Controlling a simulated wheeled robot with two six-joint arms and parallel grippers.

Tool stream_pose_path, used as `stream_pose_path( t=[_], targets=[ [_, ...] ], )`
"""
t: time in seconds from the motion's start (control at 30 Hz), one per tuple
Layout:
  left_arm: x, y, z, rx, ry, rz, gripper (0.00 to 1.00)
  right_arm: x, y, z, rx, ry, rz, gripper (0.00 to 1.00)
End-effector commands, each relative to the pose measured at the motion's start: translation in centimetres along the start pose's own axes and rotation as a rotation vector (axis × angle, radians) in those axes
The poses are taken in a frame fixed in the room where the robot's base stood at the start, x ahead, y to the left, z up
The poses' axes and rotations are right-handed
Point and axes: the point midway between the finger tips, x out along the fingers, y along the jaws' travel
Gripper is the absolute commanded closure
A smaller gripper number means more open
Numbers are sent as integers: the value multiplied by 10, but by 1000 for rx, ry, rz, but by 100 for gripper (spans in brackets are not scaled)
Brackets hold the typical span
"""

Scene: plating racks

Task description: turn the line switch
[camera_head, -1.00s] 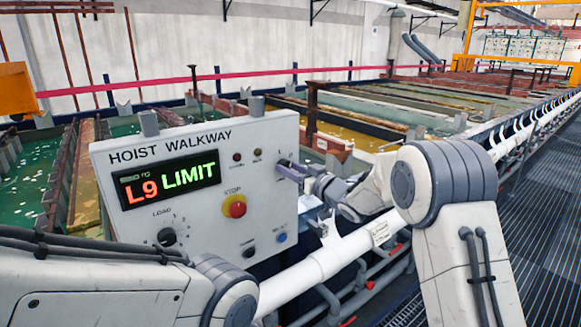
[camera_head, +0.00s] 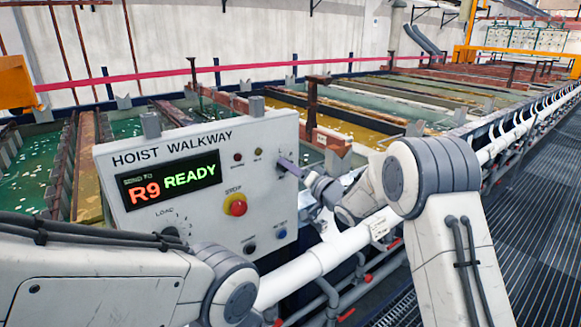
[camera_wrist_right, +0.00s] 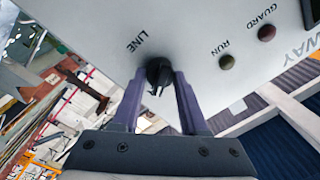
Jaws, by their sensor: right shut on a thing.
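The line switch is a small black knob (camera_wrist_right: 158,72) beside the word LINE on the white panel, seen in the right wrist view. My right gripper (camera_wrist_right: 158,85) has its two purple fingers shut on this knob. The panel (camera_head: 215,160) is labelled HOIST WALKWAY. Its display (camera_head: 168,182) reads R9 in red and READY in green. My left arm crosses the lower left of the head view, but its gripper is not in view.
The panel also carries a red stop button (camera_head: 237,206) on yellow, a load dial (camera_head: 170,232), a blue select button (camera_head: 280,234) and a black button (camera_head: 249,247). Plating tanks (camera_head: 350,124) lie behind. A grated walkway (camera_head: 530,220) is clear at right.

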Motion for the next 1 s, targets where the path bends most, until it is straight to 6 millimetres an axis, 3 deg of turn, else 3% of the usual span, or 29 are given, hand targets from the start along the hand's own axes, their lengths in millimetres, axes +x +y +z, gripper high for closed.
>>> stream_pose_path(
  t=[0.6, 0.63, 0.7, 1.0],
  targets=[
    [-1, 0, 0, 0, 0, 0, 100, 0, 1, -1, 45, 4, 2, 100],
    [-1, 0, 0, 0, 0, 0, 100, 0, 1, -1, 45, 4, 2, 49],
    [-1, 0, 0, 0, 0, 0, 100, 0, 1, 0, 45, 4, 1, 27],
    [-1, 0, 0, 0, 0, 0, 100, 0, 0, 0, 43, 3, 1, 27]
  ],
)
